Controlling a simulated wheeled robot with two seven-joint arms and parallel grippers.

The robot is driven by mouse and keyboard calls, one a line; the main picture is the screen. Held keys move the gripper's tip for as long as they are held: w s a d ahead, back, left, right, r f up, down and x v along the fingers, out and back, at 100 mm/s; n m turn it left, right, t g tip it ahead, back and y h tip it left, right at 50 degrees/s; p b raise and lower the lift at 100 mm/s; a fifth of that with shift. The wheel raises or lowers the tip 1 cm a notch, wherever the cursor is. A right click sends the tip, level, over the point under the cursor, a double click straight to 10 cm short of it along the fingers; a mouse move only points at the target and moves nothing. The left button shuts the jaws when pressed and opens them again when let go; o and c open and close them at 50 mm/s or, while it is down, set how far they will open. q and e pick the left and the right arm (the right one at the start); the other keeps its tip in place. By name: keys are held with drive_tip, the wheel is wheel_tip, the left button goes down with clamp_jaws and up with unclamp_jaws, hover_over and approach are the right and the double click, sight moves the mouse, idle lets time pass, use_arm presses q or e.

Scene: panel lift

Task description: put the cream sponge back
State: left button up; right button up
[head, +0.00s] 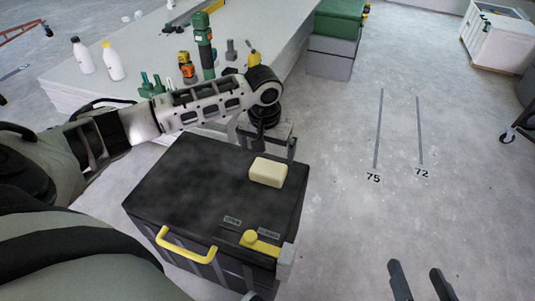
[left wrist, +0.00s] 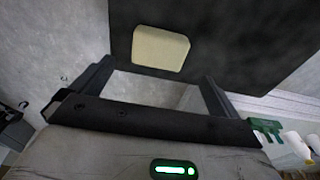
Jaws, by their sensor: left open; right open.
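The cream sponge (head: 268,171) lies flat on the dark lid of a black box (head: 190,185), toward the lid's far right side. It also shows in the left wrist view (left wrist: 160,48), beyond the fingertips. My left gripper (head: 267,146) is open and empty, at the far edge of the lid just behind the sponge. Its fingers are spread wider than the sponge, and the sponge appears clear of them. My right gripper (head: 421,284) is open and empty over the floor at the bottom right, well away from the box.
The box has a yellow handle (head: 186,249) and a yellow latch (head: 262,244) beside small labels. Behind it, a light table (head: 135,50) holds white bottles (head: 113,62), a green tool (head: 204,45) and other items. Green and grey crates (head: 332,55) stand beyond.

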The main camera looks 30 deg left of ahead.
use_arm(q)
drive_tip(key=shift+s+r+p, duration=0.15)
drive_tip(key=shift+r+p, duration=0.15)
drive_tip(key=shift+r, duration=1.1)
use_arm(e)
drive_tip(key=shift+d+f, duration=0.15)
drive_tip(key=shift+f, duration=0.15)
drive_tip(key=shift+g, duration=0.3)
